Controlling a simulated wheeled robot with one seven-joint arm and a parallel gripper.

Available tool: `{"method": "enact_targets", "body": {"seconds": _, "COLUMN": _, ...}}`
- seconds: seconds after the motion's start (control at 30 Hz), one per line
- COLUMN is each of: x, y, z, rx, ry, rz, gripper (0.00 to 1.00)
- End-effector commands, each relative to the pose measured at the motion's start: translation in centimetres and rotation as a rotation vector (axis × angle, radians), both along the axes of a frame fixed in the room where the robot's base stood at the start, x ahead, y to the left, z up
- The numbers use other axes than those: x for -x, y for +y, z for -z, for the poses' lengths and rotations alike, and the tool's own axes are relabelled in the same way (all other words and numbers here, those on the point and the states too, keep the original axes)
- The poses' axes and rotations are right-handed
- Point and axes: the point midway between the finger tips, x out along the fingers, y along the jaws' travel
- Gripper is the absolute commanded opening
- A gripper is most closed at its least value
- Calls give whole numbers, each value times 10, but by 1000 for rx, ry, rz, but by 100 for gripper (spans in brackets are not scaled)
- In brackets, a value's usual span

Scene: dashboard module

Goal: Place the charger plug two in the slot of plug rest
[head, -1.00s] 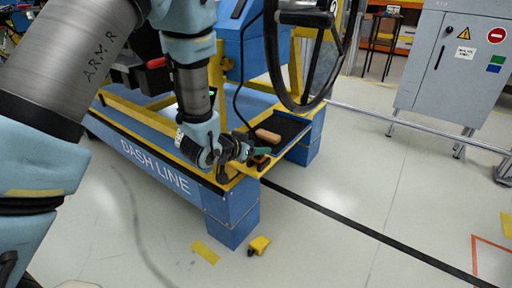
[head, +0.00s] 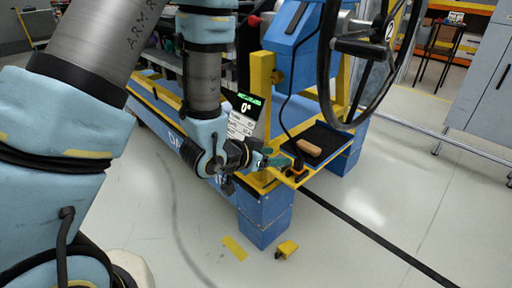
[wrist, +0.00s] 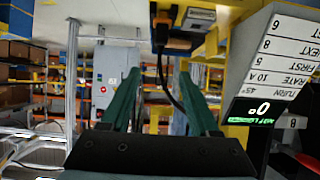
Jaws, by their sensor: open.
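My gripper (head: 280,162) is open, with green fingers and nothing between them. It hangs at the front corner of the blue and yellow dashboard stand. A small orange and black piece (head: 297,173) sits on the yellow edge just beside the fingertips; I cannot tell whether it is the plug or the plug rest. In the wrist view my gripper (wrist: 159,72) points toward a dark, orange-edged piece (wrist: 178,44) on a yellow bar, beyond the fingertips. A black cable (wrist: 168,88) shows between the fingers. No slot can be made out clearly.
A black tray (head: 330,139) holds a brown handle-shaped piece (head: 309,147). A steering wheel (head: 385,75) overhangs it. A display panel (head: 243,114) stands close behind my wrist.

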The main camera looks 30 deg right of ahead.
Motion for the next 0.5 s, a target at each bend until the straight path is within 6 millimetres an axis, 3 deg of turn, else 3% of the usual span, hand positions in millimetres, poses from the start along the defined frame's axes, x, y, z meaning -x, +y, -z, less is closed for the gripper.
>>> {"method": "enact_targets", "body": {"seconds": 0.23, "x": -2, "y": 2, "z": 0, "rx": -4, "ry": 0, "rz": -8, "gripper": 62}}
{"method": "enact_targets", "body": {"seconds": 0.33, "x": -22, "y": 15, "z": -2, "rx": -40, "ry": 0, "rz": -66, "gripper": 62}}
{"method": "enact_targets", "body": {"seconds": 0.43, "x": -64, "y": 50, "z": -6, "rx": -131, "ry": 16, "rz": -204, "gripper": 62}}
{"method": "enact_targets", "body": {"seconds": 0.5, "x": -96, "y": 91, "z": -10, "rx": -218, "ry": 48, "rz": -337, "gripper": 62}}
